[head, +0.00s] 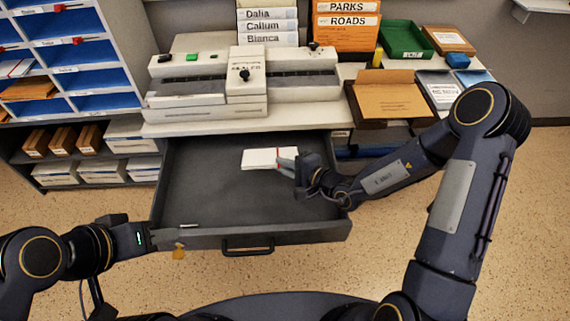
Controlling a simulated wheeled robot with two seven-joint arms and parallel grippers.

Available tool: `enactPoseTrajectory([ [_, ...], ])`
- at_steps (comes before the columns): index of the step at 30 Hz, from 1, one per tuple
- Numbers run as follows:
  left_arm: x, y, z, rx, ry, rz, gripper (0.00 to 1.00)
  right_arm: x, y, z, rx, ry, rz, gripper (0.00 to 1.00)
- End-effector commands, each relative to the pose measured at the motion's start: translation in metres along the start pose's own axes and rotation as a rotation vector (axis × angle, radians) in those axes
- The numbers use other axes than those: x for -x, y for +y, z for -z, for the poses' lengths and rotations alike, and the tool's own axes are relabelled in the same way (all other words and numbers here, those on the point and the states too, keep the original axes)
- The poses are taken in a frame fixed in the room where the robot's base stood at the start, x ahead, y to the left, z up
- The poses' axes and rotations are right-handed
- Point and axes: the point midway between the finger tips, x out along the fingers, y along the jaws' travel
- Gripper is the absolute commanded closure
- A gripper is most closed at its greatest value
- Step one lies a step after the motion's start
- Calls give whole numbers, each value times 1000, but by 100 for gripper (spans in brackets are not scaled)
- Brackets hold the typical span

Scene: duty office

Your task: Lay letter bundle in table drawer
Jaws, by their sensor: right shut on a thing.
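The letter bundle (259,158) is a small white stack with a red band near its right end. My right gripper (287,163) is shut on that right end and holds the bundle within the outline of the open drawer, toward its back. I cannot tell whether the bundle touches the drawer floor. The table drawer (225,202) is dark grey, pulled well out, and looks almost empty. My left gripper (155,238) is at the drawer's front left corner; its fingers are too unclear to show whether they are open.
A sealer machine (245,82) stands on the table above the drawer. A brown folder tray (385,100), a green tray (405,40) and label boxes (346,25) are to the right. Blue shelves (75,55) stand at left.

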Motion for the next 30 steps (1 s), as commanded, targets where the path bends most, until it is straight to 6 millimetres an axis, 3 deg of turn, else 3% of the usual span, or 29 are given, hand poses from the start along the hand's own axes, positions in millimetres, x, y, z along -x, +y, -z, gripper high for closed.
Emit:
enactPoseTrajectory([
  [15, -44, -20, -22, 0, 0, 0, 64, -17, 48, 16, 1, 0, 2, 100],
  [30, -47, -22, -24, 0, 0, 0, 64, -18, 52, 17, 0, 0, 1, 100],
])
